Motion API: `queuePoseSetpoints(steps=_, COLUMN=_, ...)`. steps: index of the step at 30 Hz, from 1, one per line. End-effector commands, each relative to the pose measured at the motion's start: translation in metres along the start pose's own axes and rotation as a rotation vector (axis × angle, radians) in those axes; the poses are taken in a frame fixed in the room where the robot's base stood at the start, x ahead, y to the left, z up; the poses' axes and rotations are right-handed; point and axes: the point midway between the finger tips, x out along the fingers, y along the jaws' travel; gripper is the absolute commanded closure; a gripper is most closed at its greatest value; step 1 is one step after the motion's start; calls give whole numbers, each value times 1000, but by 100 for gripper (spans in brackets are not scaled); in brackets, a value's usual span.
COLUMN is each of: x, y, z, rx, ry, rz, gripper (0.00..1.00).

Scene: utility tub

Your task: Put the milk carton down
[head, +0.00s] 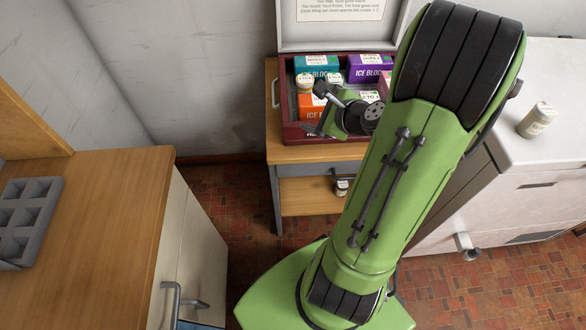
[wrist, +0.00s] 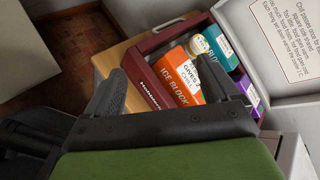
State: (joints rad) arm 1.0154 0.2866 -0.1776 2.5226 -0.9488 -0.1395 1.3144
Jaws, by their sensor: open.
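I cannot clearly make out a milk carton in either view. A small white container with a round pale lid (head: 305,84) sits among the boxes in the dark red case (head: 289,132); it also shows in the wrist view (wrist: 199,44). My gripper (head: 326,98) is over the front part of the case, partly hidden by my own arm. In the wrist view its two fingers (wrist: 160,90) are spread apart, with nothing seen held between them. An orange "ice block" box (wrist: 177,77) lies in the case beyond the fingers.
The case stands with its lid (head: 340,38) up on a wooden stand (head: 275,152). Teal (head: 318,66) and purple (head: 366,66) boxes fill its back. A white counter at right holds a small container (head: 537,119). A grey tray (head: 28,220) lies on the left wooden counter.

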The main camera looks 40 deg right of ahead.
Motion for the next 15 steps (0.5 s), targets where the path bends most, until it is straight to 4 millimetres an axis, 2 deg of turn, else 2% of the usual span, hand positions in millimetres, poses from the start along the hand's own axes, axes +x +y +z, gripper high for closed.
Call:
queuePoseSetpoints(steps=1, x=-3, y=22, z=40, rx=-283, ry=-28, rz=103, gripper=12)
queuePoseSetpoints(steps=3, x=-16, y=57, z=77, rx=-684, ry=-61, rz=243, gripper=12)
queuePoseSetpoints(steps=5, x=-36, y=84, z=101, rx=-1025, ry=-92, rz=345, gripper=12)
queuePoseSetpoints(steps=6, x=-52, y=99, z=112, rx=-1246, ry=-112, rz=403, gripper=12)
queuePoseSetpoints(steps=10, x=-114, y=132, z=129, rx=-1859, ry=-175, rz=528, gripper=12)
queuePoseSetpoints(steps=12, x=-143, y=140, z=129, rx=-2081, ry=-204, rz=562, gripper=12)
queuePoseSetpoints(steps=15, x=-169, y=146, z=124, rx=-2263, ry=-235, rz=588, gripper=12)
